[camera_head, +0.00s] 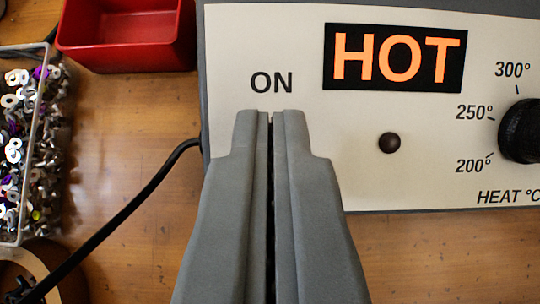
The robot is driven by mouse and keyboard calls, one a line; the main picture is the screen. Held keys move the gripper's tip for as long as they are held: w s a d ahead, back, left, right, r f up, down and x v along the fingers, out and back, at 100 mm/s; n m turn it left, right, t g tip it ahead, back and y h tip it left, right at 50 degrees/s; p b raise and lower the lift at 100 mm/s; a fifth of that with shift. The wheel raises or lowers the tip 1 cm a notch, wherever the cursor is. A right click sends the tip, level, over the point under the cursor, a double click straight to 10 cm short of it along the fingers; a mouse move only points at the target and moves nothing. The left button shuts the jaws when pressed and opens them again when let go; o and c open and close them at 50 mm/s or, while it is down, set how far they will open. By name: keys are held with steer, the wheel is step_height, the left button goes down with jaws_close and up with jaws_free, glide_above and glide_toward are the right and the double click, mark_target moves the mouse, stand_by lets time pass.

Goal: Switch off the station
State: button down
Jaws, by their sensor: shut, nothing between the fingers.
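The station (300,20) has a cream front panel that fills the upper right of the view. Its "HOT" sign (395,58) is lit orange on black. The word "ON" (271,83) is printed on the panel just above my fingertips. A small dark round button or lamp (389,143) sits right of my gripper. A black heat knob (521,131) with temperature marks is at the right edge. My gripper (271,115) is shut and empty, its tips in front of the panel below "ON". It hides whatever is on the panel there; I cannot tell whether it touches.
A clear box (22,240) of small metal and purple parts stands at the left. A red bin (125,40) is at the upper left. A black cable (125,217) runs from the station to the lower left. The wooden table (130,130) is bare between them.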

steer(key=shift+s, duration=0.15)
steer(key=shift+s+r, duration=0.15)
steer(key=shift+s, duration=0.6)
stand_by(0.4)
